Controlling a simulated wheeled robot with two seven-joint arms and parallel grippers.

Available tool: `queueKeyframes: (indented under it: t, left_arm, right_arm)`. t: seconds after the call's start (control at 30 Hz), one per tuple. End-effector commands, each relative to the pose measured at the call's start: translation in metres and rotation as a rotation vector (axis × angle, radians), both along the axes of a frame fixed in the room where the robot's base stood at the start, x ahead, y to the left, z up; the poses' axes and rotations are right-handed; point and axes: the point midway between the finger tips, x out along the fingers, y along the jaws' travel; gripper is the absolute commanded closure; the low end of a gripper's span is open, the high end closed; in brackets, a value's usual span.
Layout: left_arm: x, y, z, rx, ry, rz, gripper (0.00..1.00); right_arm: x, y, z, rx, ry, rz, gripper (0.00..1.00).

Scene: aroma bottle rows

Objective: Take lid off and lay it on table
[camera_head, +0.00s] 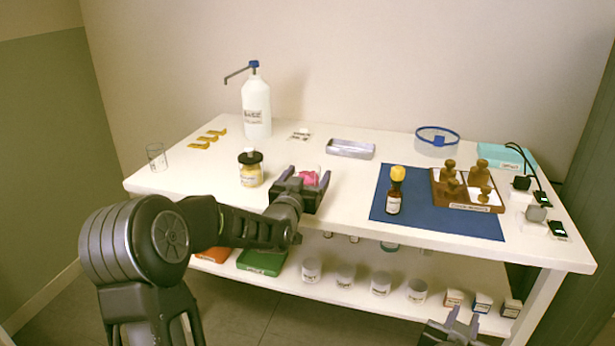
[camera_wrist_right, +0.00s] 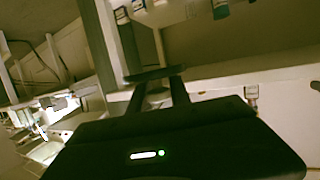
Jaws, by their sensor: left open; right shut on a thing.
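A glass jar with pink contents (camera_head: 308,178) stands on the white table near its front edge, partly hidden by my left gripper. I see no lid on its visible part. My left gripper (camera_head: 300,188) is open at the jar; whether it touches the glass cannot be told. My right gripper (camera_head: 455,318) is low in front of the table at the head view's bottom edge. In the right wrist view it is shut on a dark flat lid-like thing (camera_wrist_right: 155,74), seen edge-on. A jar with yellow contents (camera_head: 250,172) and a dark lid stands to the left.
A blue mat (camera_head: 440,219) holds a brown bottle (camera_head: 394,203) with a yellow cap. A metal tray (camera_head: 350,149) and a pump bottle (camera_head: 256,108) stand behind. Bare tabletop lies between the pink jar and the mat.

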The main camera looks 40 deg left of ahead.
Motion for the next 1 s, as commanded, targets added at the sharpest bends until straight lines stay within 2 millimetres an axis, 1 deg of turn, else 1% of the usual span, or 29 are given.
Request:
queueKeyframes:
  t: [0.13,0.23,0.27,0.37,0.47,0.7,0.8,0.9,1.0]
  left_arm:
    - [0.0,0.0,0.001,0.0,0.0,0.0,0.23]
    - [0.0,0.0,0.005,0.0,0.0,0.0,0.23]
    - [-0.003,-0.001,0.004,0.001,0.001,0.0,0.23]
    - [-0.015,-0.005,0.004,0.002,0.001,0.0,0.23]
    - [-0.032,-0.011,0.003,0.0,0.001,0.0,0.23]
    - [-0.08,-0.028,0.004,0.001,0.0,0.0,0.23]
    - [-0.097,-0.033,0.004,0.001,0.0,0.001,0.23]
    - [-0.107,-0.038,0.004,0.001,-0.001,0.0,0.23]
    - [-0.113,-0.04,0.003,0.0,0.0,0.0,0.23]
  right_arm:
    - [0.0,0.0,0.001,0.0,0.0,0.0,1.0]
    - [0.0,0.0,0.007,0.0,0.0,0.0,1.0]
    - [0.0,0.0,0.005,0.0,0.0,0.0,1.0]
    - [0.0,0.0,0.005,0.0,0.0,0.0,1.0]
    - [0.0,0.0,0.006,0.0,0.0,0.0,1.0]
    - [0.0,0.0,0.008,0.0,0.0,0.0,1.0]
    - [0.0,0.0,0.009,0.0,0.0,0.0,1.0]
    - [0.0,0.0,0.01,0.0,0.0,0.0,1.0]
    - [0.0,0.0,0.01,0.0,0.0,0.0,1.0]
